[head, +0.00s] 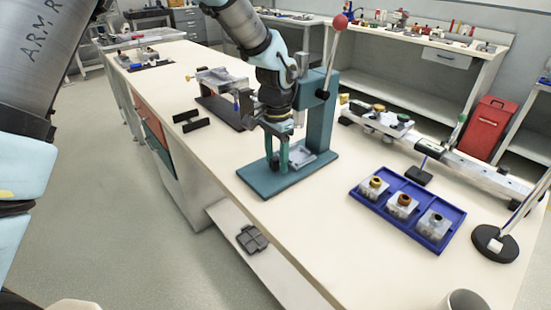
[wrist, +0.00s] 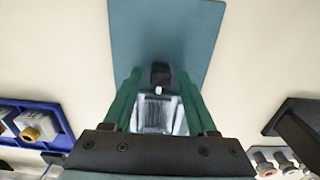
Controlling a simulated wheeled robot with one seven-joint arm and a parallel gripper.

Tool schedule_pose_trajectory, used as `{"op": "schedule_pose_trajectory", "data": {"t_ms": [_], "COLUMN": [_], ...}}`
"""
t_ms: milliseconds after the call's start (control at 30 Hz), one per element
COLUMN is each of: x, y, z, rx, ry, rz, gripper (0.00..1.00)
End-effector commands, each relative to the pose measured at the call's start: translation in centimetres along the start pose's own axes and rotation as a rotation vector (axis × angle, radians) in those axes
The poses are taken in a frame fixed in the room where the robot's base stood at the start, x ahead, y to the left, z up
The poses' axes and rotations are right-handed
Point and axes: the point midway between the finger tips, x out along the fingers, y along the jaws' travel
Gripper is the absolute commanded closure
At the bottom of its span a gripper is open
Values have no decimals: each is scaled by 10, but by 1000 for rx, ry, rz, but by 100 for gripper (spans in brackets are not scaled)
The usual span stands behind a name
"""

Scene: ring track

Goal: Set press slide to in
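The press has a teal base plate (head: 270,181), a teal column (head: 319,115) and a lever with a red ball (head: 340,22). Its silver slide (head: 302,158) lies low on the base, partly hidden by my gripper (head: 277,165). In the wrist view the silver slide (wrist: 158,112) shows between my two green fingers, with a small dark knob (wrist: 160,72) between the fingertips. The fingers are apart, with gaps visible on both sides of the knob. My gripper points down at the base plate. How far in the slide sits I cannot tell.
A blue tray (head: 440,247) with several small parts stands right of the press. A rail fixture (head: 462,160) runs behind it, and a lamp-like stand (head: 495,243) is at the right. Black blocks (head: 190,120) and another fixture (head: 222,82) lie to the left. The bench front edge is near the press.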

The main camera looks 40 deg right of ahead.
Motion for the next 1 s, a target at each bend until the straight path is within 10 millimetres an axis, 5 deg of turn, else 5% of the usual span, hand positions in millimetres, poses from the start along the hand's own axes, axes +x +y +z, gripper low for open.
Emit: {"op": "schedule_pose_trajectory", "data": {"t_ms": [367,800,1000], "x": [-8,-86,-105], "y": [-1,-1,0], "z": [0,0,0], "rx": [-1,-1,0], "ry": [0,1,-1], "rz": [-1,-2,0], "gripper": [40,40,40]}}
